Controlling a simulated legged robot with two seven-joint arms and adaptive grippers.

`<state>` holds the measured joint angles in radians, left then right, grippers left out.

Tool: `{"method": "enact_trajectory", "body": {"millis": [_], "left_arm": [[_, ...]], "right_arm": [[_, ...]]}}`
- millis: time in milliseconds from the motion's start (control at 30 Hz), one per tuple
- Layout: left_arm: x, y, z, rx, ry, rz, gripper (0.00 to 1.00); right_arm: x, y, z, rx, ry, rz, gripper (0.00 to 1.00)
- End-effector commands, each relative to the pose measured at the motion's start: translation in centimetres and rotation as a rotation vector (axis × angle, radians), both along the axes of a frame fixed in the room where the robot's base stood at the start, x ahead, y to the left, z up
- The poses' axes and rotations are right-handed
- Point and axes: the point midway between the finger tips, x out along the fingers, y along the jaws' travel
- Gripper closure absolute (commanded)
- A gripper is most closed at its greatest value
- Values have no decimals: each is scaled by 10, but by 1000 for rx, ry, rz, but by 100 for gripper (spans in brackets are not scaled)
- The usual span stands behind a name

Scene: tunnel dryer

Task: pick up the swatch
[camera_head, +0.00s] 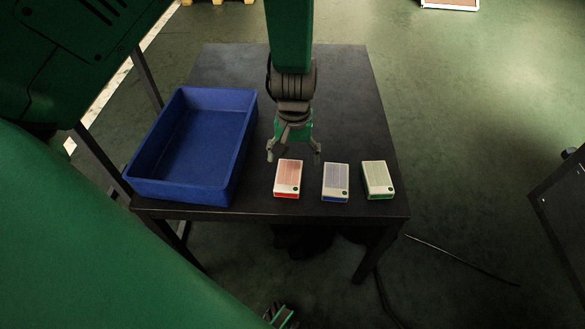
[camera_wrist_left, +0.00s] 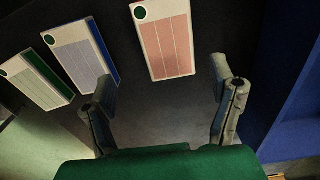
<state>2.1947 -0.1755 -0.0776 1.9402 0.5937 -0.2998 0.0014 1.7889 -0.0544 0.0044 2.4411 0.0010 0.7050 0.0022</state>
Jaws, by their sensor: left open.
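Three small swatches lie in a row near the front edge of the dark table: one with a red edge (camera_head: 287,180), one with a blue edge (camera_head: 335,183) and one with a green edge (camera_head: 377,180). My left gripper (camera_head: 295,157) is open and empty, just behind the red-edged swatch. In the left wrist view, the red-edged swatch (camera_wrist_left: 165,42) lies ahead of and between the open fingers (camera_wrist_left: 163,78), apart from them. The blue-edged (camera_wrist_left: 82,52) and green-edged (camera_wrist_left: 37,78) swatches are to its left there. My right gripper is not seen.
An empty blue bin (camera_head: 148,188) stands on the left part of the table (camera_head: 345,95), close to the left gripper. The back right of the table is clear. A dark framed object (camera_head: 562,205) stands on the floor at the right edge.

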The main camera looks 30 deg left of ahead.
Motion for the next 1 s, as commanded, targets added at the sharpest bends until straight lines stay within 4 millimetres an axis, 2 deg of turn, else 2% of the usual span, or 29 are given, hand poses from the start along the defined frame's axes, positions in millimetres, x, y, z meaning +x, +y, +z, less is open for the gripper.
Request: {"method": "enact_trajectory", "body": {"millis": [33,267,533,800,833,967,1000], "left_arm": [[0,1,-7,-1,0,0,22],[-1,1,-18,0,0,1,22],[-4,5,-58,0,0,1,22],[-3,6,-61,0,-4,1,22],[-3,6,-61,0,-4,1,29],[-3,6,-61,-1,-3,1,75],[-3,6,-61,-1,-3,1,77]], "right_arm": [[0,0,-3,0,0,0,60],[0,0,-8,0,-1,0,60],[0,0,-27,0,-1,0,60],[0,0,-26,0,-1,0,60],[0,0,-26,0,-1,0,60],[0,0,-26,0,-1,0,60],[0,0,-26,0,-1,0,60]]}}
